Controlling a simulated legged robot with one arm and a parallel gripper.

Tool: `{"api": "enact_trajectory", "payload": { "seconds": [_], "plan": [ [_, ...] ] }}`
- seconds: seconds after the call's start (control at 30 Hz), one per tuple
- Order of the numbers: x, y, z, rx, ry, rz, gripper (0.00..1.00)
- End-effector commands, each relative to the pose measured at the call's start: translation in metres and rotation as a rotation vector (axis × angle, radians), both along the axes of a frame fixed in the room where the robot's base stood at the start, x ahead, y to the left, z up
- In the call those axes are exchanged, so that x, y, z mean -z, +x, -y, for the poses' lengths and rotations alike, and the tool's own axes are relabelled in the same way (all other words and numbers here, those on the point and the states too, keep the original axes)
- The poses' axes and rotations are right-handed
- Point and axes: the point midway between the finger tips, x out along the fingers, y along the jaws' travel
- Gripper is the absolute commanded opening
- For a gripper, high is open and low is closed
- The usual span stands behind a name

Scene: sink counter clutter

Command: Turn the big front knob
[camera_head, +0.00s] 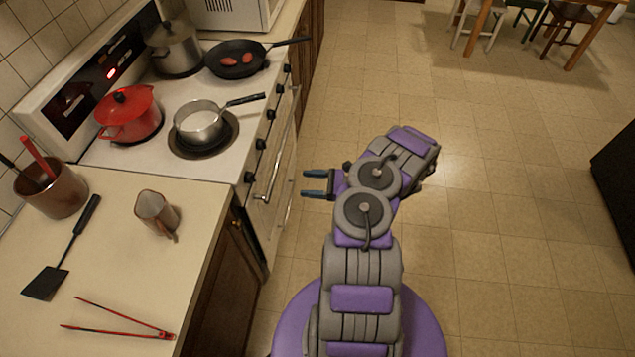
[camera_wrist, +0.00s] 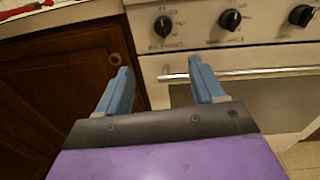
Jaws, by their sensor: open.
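The stove front (camera_head: 283,150) carries a row of several black knobs. The nearest knob (camera_head: 249,177) is at the counter end of the row. In the wrist view, three knobs show along the top: a left knob (camera_wrist: 163,26), a middle knob (camera_wrist: 230,19) and a right knob (camera_wrist: 301,15). I cannot tell which one is the big knob. My gripper (camera_head: 304,183) is open and empty, to the right of the stove front and apart from the knobs. In the wrist view, the left knob lies beyond the gap between the fingers (camera_wrist: 158,68).
The oven handle (camera_wrist: 260,73) runs below the knobs, beyond the right finger. A wooden cabinet (camera_wrist: 62,90) stands left of the stove. A small saucepan (camera_head: 200,122), a red pot (camera_head: 130,113) and a frying pan (camera_head: 235,58) sit on the stove.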

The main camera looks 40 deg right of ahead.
Motion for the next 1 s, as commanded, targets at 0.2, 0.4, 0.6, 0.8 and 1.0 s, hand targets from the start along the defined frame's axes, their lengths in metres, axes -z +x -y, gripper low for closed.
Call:
{"api": "enact_trajectory", "payload": {
  "seconds": [0.2, 0.4, 0.6, 0.8, 1.0],
  "plan": [
    [0.001, -0.010, 0.013, 0.001, -0.001, -0.001, 0.68],
    [0.001, -0.014, 0.017, 0.000, 0.001, 0.000, 0.68],
    [0.001, -0.014, 0.014, -0.001, 0.000, -0.001, 0.68],
    [0.001, -0.014, 0.014, 0.001, 0.000, 0.000, 0.68],
    [0.001, -0.015, 0.016, 0.001, 0.001, 0.000, 0.68]
  ]
}}
